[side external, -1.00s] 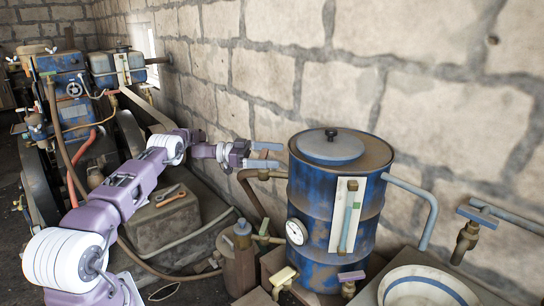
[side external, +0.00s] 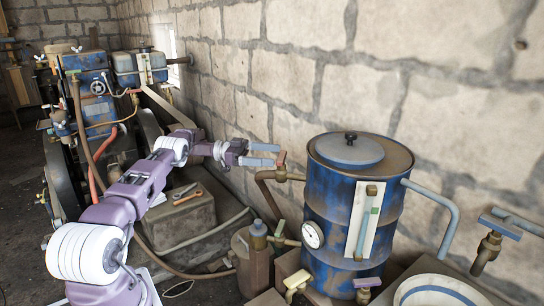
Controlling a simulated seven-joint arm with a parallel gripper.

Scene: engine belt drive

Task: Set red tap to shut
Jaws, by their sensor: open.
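The tap with the dull red handle (side external: 282,159) sits on the brown pipe just left of the blue drum (side external: 330,215). Its handle looks short and stands roughly upright in the side view. My gripper (side external: 269,155) is open and empty, its two grey-blue fingers pointing right. The fingertips are close to the left side of the red handle. I cannot tell whether they touch it or how far apart they are in depth.
Other taps are near: a green-handled one (side external: 280,229), a cream one (side external: 298,279), a lilac one (side external: 367,283) and a blue one (side external: 500,228). The block wall (side external: 430,120) runs behind.

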